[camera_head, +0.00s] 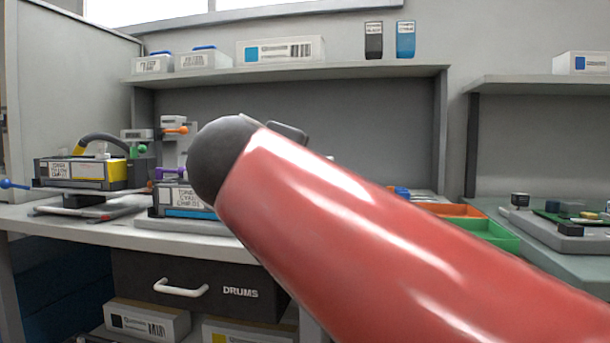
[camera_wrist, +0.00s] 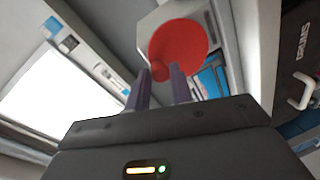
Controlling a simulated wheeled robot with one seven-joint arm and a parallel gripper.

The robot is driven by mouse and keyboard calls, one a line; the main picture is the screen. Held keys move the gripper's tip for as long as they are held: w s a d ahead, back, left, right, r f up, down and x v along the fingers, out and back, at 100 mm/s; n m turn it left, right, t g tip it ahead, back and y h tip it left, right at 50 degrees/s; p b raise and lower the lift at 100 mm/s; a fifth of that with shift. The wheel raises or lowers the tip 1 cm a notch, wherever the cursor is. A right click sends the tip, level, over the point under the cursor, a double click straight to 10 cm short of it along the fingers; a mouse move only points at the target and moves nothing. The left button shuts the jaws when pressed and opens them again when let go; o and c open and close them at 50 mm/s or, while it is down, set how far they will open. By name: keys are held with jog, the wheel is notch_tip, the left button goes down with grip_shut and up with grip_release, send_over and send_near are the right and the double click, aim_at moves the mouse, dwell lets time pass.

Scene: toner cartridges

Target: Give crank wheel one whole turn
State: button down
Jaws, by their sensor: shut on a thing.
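The crank wheel (camera_wrist: 185,42) is a red disc on a pale grey housing (camera_wrist: 160,20) at the top middle of the wrist view. A small red handle (camera_wrist: 160,73) stands out from its lower left edge. My gripper (camera_wrist: 158,78) has its two dark fingers on either side of this handle and is shut on it. The contact itself is partly hidden by the fingers. In the head view my red arm link covers the middle, and the wheel and gripper are hidden behind it.
A cartridge with a yellow end (camera_head: 90,172) and one with a blue stripe (camera_head: 178,198) stand on the left bench. Coloured knobs stick out nearby. A drawer marked DRUMS (camera_head: 210,285) is below. Orange (camera_head: 450,210) and green (camera_head: 485,230) trays lie at right.

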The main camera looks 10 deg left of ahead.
jog(key=c, duration=1.2)
grip_release()
jog(key=shift+c, duration=0.2)
jog(key=s+r, duration=0.1)
jog(key=s, duration=0.6)
jog(key=shift+s, duration=0.35)
